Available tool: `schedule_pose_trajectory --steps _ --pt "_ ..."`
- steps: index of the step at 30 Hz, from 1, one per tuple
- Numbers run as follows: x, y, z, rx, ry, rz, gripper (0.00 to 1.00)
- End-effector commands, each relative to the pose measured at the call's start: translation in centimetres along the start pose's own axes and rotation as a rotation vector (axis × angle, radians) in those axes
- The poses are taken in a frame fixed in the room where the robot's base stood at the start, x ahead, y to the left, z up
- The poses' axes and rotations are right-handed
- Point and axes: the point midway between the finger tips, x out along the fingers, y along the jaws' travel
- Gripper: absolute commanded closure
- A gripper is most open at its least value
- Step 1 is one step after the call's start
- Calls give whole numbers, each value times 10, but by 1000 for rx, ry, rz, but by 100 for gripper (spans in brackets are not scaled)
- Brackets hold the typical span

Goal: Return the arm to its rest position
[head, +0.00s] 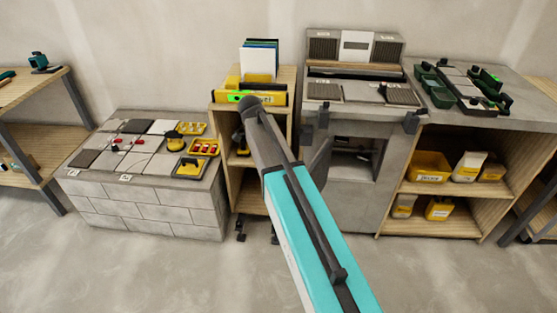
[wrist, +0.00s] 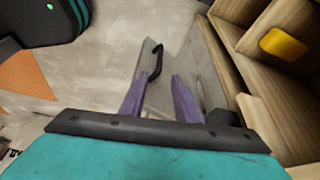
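My arm, teal with a dark grey upper end, rises from the bottom centre of the head view toward the shelf unit. My gripper cannot be made out in the head view. In the wrist view my gripper (wrist: 158,82) shows two purple fingers standing apart, open. No held object shows between them. Beyond the fingertips is a grey panel (wrist: 154,102) with a black curved handle (wrist: 156,62); I cannot tell how far it is from the fingers.
A block bench (head: 150,214) with tiles stands left. A narrow wooden shelf (head: 285,78) holds a yellow level (head: 276,98). A grey cabinet (head: 350,200) stands centre, an open wooden shelf unit (head: 455,232) with yellow bins (head: 428,166) right. The floor (head: 130,275) in front is clear.

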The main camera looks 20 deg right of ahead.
Motion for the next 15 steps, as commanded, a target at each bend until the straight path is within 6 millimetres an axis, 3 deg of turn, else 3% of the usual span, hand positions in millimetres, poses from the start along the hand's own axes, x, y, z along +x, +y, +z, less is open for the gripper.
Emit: schedule_pose_trajectory --steps 8,15 --pt "0 0 0 -1 1 3 70" --pt "29 12 9 -23 14 53 70"
